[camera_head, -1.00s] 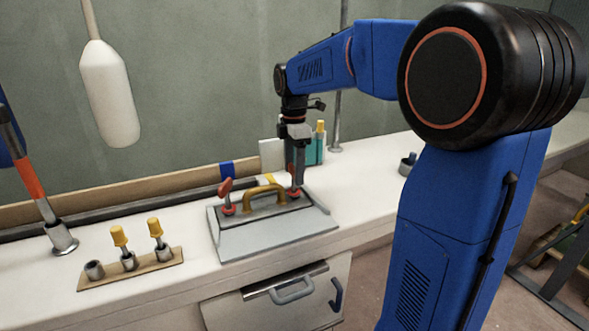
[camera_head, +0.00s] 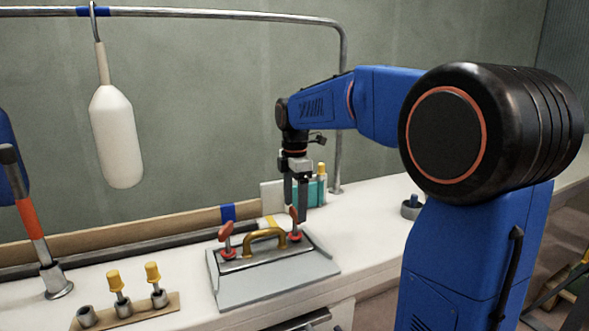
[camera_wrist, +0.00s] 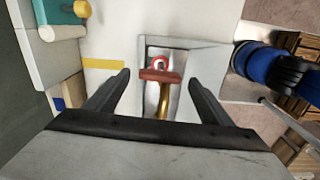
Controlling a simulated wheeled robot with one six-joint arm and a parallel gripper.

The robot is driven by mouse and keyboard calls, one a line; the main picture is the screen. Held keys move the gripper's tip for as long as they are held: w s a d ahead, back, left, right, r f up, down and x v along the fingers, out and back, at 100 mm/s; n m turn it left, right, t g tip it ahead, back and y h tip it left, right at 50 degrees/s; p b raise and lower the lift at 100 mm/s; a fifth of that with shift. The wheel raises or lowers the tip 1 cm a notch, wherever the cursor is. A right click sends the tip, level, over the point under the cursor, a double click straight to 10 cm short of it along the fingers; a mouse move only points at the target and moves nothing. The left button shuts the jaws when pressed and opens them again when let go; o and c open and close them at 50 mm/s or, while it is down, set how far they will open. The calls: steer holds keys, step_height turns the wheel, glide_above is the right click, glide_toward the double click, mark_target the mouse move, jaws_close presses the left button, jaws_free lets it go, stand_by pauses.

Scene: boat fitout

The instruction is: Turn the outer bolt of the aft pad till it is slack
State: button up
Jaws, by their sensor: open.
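A grey pad (camera_head: 270,286) with a brass handle (camera_head: 265,236) lies on the white counter. Two red-handled bolts stand on it, a left one (camera_head: 226,237) and a right one (camera_head: 295,237). I cannot tell from labels which is the outer. My gripper (camera_head: 295,212) points down over the right bolt, its fingers parted and hiding part of the handle. In the wrist view the red crossbar (camera_wrist: 160,75) lies between the open fingers (camera_wrist: 158,82), touching neither in the picture. The brass handle runs from it toward the wrist. The left bolt is hidden there.
A strip with several sockets (camera_head: 140,309), two holding yellow-topped pieces, lies left of the pad. A white fender (camera_head: 117,140) hangs at upper left. A teal block (camera_head: 317,192) stands behind my gripper. A small cup (camera_head: 411,209) stands at right. Counter around the pad is mostly clear.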

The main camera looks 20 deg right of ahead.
step_height(320, 180, up, 15)
steer(key=shift+f, duration=0.2)
stand_by(0.6)
steer(key=s+a+f+m+t, duration=0.1)
steer(key=s+f+m+t, duration=0.1)
steer(key=s+f+m, duration=0.6)
steer(key=s+a+f+m+t, duration=0.2)
steer(key=s+f+m, duration=0.7)
steer(key=s+f, duration=0.8)
steer(key=s, duration=0.5)
steer(key=shift+t, duration=0.4)
steer(key=shift+s, duration=0.1)
steer(key=shift+c, duration=0.3)
